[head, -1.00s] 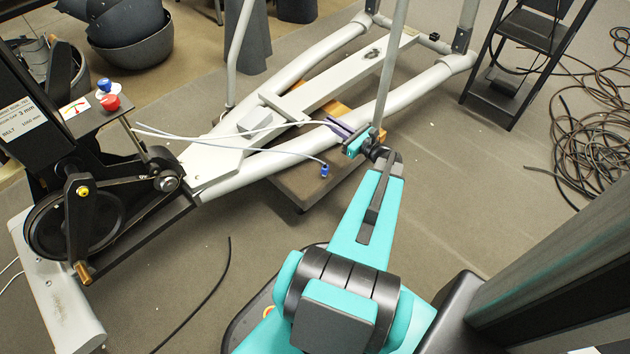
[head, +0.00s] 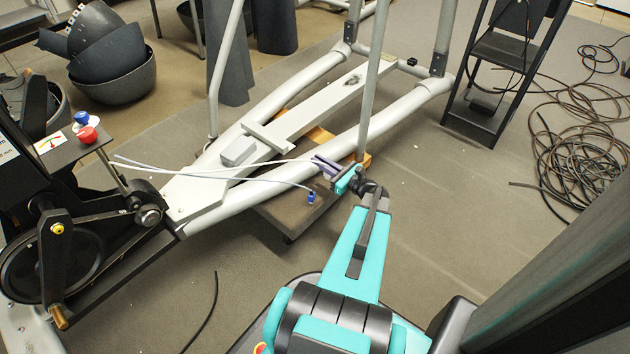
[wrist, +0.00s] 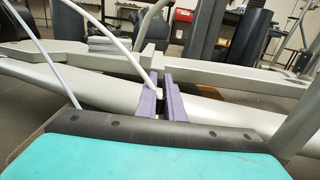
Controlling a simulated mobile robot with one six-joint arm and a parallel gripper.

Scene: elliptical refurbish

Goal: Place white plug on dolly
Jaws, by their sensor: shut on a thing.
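My gripper (head: 325,166) has purple fingers, also seen in the wrist view (wrist: 161,98). It is shut on the white plug at the end of a white cable (head: 235,169). The fingers hide most of the plug; in the wrist view the white cable (wrist: 121,45) runs down from the upper left into them. The dolly (head: 282,217) is a low, dark platform with wooden parts, under the grey machine frame. In the head view my gripper is above its right part, near the frame's front tube. I cannot tell the exact height.
A blue plug (head: 311,197) on a second cable is at the dolly, just below my gripper in the picture. The grey tube (head: 350,128) and an upright pole (head: 372,85) are close by. A black stand (head: 500,75) and coiled cables (head: 585,150) are at the right.

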